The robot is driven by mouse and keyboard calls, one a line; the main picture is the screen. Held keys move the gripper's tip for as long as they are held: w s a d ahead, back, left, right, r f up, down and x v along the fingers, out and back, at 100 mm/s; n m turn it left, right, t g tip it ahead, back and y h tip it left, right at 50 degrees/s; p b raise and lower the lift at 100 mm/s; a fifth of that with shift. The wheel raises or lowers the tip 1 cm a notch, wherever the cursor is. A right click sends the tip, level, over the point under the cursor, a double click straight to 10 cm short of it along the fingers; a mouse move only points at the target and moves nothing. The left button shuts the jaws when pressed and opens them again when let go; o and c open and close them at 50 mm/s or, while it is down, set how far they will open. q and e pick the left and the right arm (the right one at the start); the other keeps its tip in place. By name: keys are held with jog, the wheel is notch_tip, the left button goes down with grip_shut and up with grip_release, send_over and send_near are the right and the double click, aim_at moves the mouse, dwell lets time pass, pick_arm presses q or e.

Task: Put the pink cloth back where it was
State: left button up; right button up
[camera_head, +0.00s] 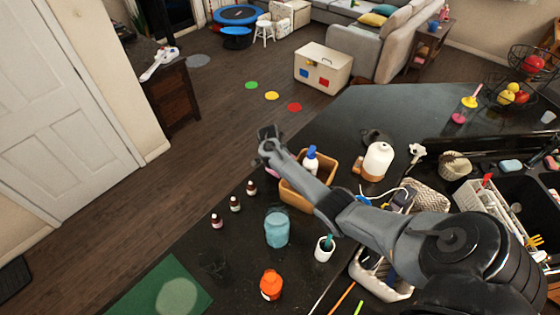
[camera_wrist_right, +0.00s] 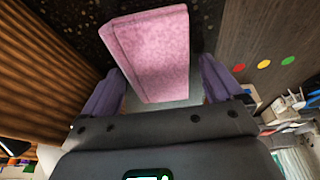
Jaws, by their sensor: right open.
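The pink cloth (camera_wrist_right: 150,50) looks like a folded, textured block on the dark speckled counter in the right wrist view. Its near end lies between the two spread fingers of my right gripper (camera_wrist_right: 160,88). The gripper is open, with a gap visible beside the cloth. In the head view my right arm reaches left across the counter, with the right gripper (camera_head: 266,150) near the counter's left edge, beside the tan caddy. Only a small pink patch of the cloth (camera_head: 271,172) shows there, mostly hidden by the gripper. My left gripper is not in view.
The tan caddy (camera_head: 290,198) holds a blue-capped bottle (camera_head: 311,160). The counter edge drops to the floor at left.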

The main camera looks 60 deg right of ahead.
jog(key=p+v, duration=0.3)
jog(key=p, duration=0.1)
jog(key=shift+r, duration=0.4)
jog(key=v, duration=0.8)
jog(key=shift+b, duration=0.45)
jog(key=shift+a+r, duration=0.1)
jog(key=shift+a, duration=0.05)
